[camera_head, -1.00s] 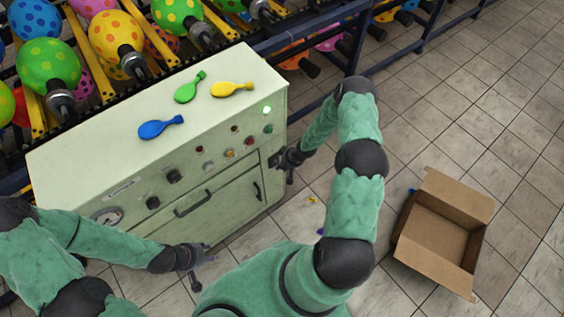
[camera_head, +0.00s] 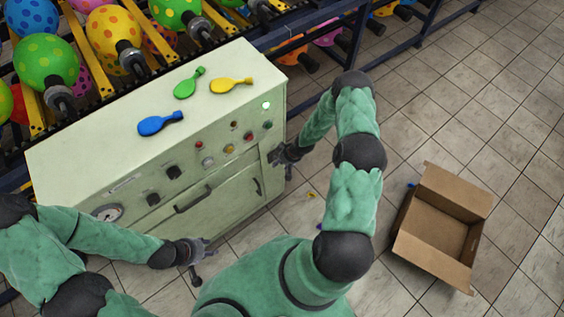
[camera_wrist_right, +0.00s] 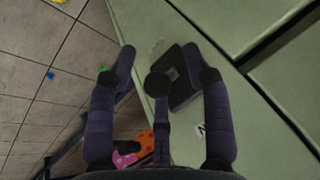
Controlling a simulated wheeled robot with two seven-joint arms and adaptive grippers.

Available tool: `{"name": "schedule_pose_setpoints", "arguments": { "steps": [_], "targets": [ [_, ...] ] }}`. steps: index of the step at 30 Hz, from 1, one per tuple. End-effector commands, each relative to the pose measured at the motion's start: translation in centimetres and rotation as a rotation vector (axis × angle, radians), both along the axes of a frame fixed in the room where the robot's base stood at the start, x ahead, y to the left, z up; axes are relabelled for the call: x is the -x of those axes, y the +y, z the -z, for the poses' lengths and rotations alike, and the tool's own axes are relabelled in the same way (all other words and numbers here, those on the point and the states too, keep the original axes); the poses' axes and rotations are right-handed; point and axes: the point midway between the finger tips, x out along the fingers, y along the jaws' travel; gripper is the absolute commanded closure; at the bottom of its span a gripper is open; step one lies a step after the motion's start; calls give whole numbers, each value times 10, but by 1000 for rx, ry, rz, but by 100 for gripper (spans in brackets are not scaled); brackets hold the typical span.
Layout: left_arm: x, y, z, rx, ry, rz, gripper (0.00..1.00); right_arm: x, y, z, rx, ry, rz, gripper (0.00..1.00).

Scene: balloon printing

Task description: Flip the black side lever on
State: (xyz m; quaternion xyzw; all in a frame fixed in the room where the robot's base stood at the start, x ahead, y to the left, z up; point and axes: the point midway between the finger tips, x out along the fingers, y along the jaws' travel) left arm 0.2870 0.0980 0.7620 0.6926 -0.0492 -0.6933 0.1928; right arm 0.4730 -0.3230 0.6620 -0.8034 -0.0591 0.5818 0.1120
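The black side lever (camera_wrist_right: 183,88) shows in the right wrist view as a dark mount on the pale green side of the machine (camera_head: 222,195), with small labels near it. My right gripper (camera_head: 279,157) is at the machine's right side, close to the front corner. In the right wrist view its fingers (camera_wrist_right: 160,66) are spread apart, with the lever's mount in front of and between them. I cannot tell whether they touch it. A dark rounded end overlaps the mount. My left gripper (camera_head: 208,252) is open and empty in front of the machine, low at its front.
Blue (camera_head: 157,124), green (camera_head: 187,84) and yellow (camera_head: 231,85) flat balloons lie on the machine top. An open cardboard box (camera_head: 437,232) stands on the floor at right. The floor between is mostly free.

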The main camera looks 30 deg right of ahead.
Motion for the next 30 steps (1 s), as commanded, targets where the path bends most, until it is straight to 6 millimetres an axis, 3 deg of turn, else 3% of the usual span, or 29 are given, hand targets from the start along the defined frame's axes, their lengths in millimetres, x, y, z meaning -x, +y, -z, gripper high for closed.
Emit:
{"name": "schedule_pose_setpoints", "arguments": {
  "steps": [5, 21, 30],
  "targets": [
    [0, 0, 0, 0, 0, 0, 60, 2, -3, -9, 1, -1, 1, 53],
    [0, 0, 0, 0, 0, 0, 60, 30, -23, -91, 1, -1, 0, 53],
    [0, 0, 0, 0, 0, 0, 60, 37, -26, -109, 0, 1, -1, 53]
  ]
}}
